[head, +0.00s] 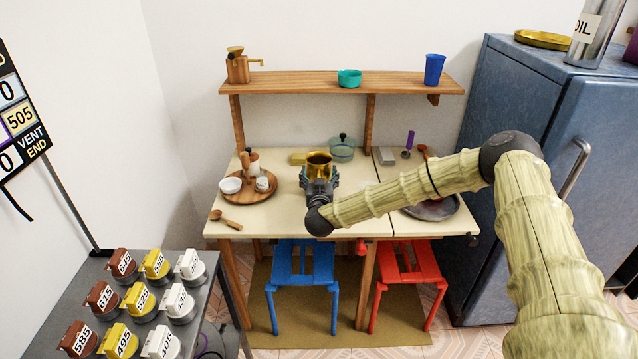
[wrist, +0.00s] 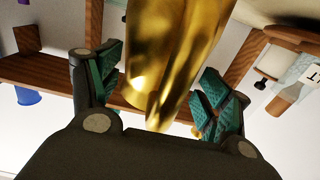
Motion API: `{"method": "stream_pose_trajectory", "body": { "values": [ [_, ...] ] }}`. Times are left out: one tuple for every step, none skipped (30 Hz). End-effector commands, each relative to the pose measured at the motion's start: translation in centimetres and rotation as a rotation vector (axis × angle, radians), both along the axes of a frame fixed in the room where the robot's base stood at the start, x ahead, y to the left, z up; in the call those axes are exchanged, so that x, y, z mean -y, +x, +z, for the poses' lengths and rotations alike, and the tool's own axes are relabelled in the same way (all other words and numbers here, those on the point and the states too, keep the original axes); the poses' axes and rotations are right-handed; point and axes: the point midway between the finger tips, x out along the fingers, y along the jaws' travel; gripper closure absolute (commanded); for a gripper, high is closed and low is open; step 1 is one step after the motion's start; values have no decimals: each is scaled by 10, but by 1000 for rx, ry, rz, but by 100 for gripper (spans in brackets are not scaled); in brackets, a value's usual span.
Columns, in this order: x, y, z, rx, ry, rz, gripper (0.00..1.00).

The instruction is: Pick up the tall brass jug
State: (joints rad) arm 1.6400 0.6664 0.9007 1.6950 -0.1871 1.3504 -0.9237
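The tall brass jug (head: 319,158) stands on the worktable, its rim showing just beyond my gripper in the head view. Its shiny gold body (wrist: 168,62) fills the middle of the wrist view. My gripper (head: 319,182) is at the near side of the jug, with its lower part hidden behind the gripper. In the wrist view my gripper's teal-padded fingers (wrist: 162,95) are spread on either side of the jug. Narrow gaps seem to show between pads and brass; firm contact is not visible.
A round wooden tray (head: 268,193) with white cups stands left of the jug. A glass pot (head: 342,147) is behind it, and a dark pan (head: 445,210) lies right. The shelf (head: 300,84) runs above; a blue stool (head: 302,268) and red stool (head: 408,270) stand below.

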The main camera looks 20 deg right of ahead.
Motion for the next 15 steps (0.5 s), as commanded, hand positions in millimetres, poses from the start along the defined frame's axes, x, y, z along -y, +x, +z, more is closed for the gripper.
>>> {"method": "stream_pose_trajectory", "body": {
  "values": [
    [0, 0, 0, 0, 0, 0, 44],
    [0, 0, 0, 0, 0, 0, 49],
    [0, 0, 0, 0, 0, 0, 56],
    [0, 0, 0, 0, 0, 0, 62],
    [0, 0, 0, 0, 0, 0, 67],
    [0, 0, 0, 0, 0, 0, 74],
    [0, 1, 2, 3, 0, 0, 74],
    [0, 1, 2, 3, 0, -1, 74],
    [0, 1, 2, 3, 0, -1, 74],
    [0, 1, 2, 3, 0, -1, 74],
    [0, 1, 2, 3, 0, -1, 74],
    [0, 1, 2, 3, 0, -1, 74],
    [0, 1, 2, 3, 0, -1, 74],
    [0, 1, 2, 3, 0, 0, 74],
    [0, 1, 3, 3, 0, 0, 74]
  ]
}}
